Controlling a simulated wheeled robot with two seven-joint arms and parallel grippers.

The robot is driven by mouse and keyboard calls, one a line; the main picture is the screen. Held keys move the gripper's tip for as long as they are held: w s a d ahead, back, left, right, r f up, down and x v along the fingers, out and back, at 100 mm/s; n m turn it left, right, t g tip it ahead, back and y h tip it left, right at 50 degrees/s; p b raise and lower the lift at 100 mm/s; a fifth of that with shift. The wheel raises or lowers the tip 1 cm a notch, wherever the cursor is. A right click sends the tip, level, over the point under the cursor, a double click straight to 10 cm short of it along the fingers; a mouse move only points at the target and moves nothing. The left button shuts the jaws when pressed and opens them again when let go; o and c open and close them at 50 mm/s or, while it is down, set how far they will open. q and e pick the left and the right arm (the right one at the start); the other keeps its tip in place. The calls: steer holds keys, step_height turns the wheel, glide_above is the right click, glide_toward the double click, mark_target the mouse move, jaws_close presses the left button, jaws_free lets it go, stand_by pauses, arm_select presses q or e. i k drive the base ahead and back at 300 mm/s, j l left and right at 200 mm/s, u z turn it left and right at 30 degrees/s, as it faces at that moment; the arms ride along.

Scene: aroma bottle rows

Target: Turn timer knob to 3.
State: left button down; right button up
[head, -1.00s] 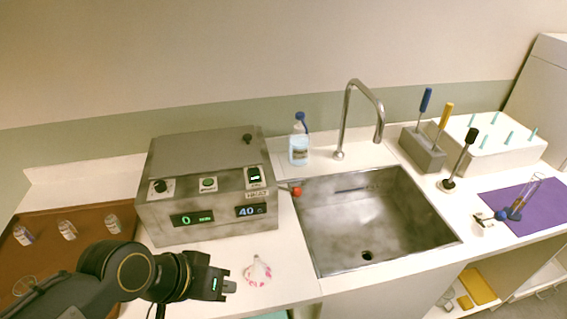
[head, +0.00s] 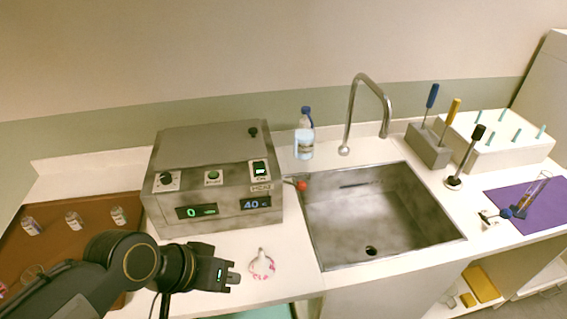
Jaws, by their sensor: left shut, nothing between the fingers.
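The timer knob (head: 166,179) is a black dial on a white plate at the left of the grey box's sloped front panel. The green display (head: 197,211) below it reads 0. The grey box (head: 205,144) stands on the white counter left of the sink. My left gripper (head: 234,277) is shut and empty, in front of and below the box, right of the knob and apart from it. My right gripper is not in view.
A green button (head: 213,176), a switch (head: 260,170) and a blue display (head: 256,203) reading 40 share the panel. A red-tipped lever (head: 301,185) sticks out right. A white-pink item (head: 262,265) lies near my gripper. A brown tray (head: 50,238) with bottles is left, the sink (head: 385,220) right.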

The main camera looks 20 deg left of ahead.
mark_target(165, 178)
steer(key=j+u, duration=0.2)
steer(key=u, duration=1.35)
steer(key=i+j+u, duration=0.15)
steer(key=j, duration=0.25)
steer(key=i+j+u, duration=0.15)
steer(key=j, duration=0.25)
steer(key=i+j+u, duration=0.15)
steer(key=j, duration=0.25)
